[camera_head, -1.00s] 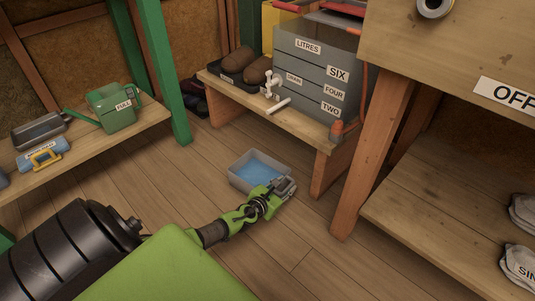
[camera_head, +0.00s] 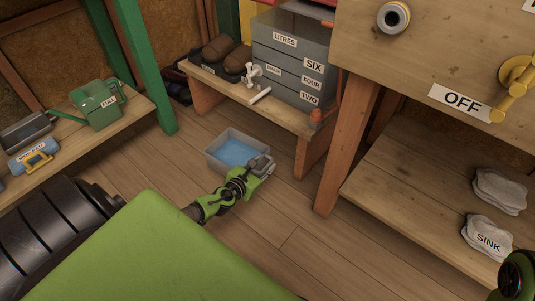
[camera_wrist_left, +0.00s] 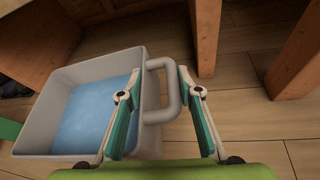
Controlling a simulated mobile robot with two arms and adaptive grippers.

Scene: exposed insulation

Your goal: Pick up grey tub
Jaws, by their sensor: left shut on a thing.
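The grey tub (camera_head: 215,164) is a rectangular open container with blue liquid inside, at floor level in front of the low bench. My left gripper (camera_head: 261,165) is shut on the tub's right side, where the handle is. In the left wrist view the tub (camera_wrist_left: 45,95) fills the left half. Its grey handle (camera_wrist_left: 172,92) sits between the two fingers of my left gripper (camera_wrist_left: 160,90). I cannot tell whether the tub's base is off the floor.
The low wooden bench (camera_head: 215,80) holds the grey tank (camera_head: 290,62) with a white tap above the tub. A thick wooden leg (camera_head: 345,150) stands to the right. A green can (camera_head: 97,105) sits on the left shelf. The floor around the tub is clear.

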